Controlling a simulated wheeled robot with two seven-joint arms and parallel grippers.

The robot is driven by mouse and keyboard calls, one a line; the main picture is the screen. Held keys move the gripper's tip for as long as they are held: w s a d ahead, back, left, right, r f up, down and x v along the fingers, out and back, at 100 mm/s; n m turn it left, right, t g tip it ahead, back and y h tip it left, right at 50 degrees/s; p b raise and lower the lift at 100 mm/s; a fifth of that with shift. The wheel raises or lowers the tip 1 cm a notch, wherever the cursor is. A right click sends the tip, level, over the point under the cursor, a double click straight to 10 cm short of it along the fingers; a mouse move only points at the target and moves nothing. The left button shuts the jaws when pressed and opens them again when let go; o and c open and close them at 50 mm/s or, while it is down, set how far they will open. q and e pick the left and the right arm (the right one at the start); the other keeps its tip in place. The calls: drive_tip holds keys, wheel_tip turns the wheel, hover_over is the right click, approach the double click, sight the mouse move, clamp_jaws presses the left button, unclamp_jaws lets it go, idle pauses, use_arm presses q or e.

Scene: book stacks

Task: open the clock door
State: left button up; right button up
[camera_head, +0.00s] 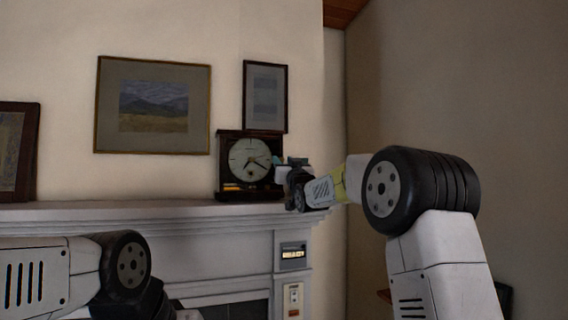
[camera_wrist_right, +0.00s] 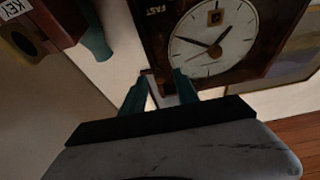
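A dark wooden clock (camera_head: 221,176) with a round pale dial (camera_head: 250,160) stands upright on the white mantel. In the right wrist view its dial (camera_wrist_right: 213,38) and dark frame (camera_wrist_right: 157,35) fill the upper right, tilted. My right gripper (camera_head: 281,166) is at the clock's right side in the head view. In the wrist view its teal fingers (camera_wrist_right: 158,92) are apart, close to the clock's edge; contact is unclear. I cannot make out the door's edge or whether it is ajar. My left arm is low at the left; its gripper is out of view.
The white mantel (camera_head: 120,211) runs below the clock. Framed pictures (camera_head: 153,105) (camera_head: 265,97) hang behind it, and another frame (camera_head: 14,150) stands at far left. In the wrist view, a red-brown box marked "KEY" (camera_wrist_right: 45,25) is at upper left.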

drive_tip(key=shift+c, duration=0.5)
clamp_jaws()
idle(0.8)
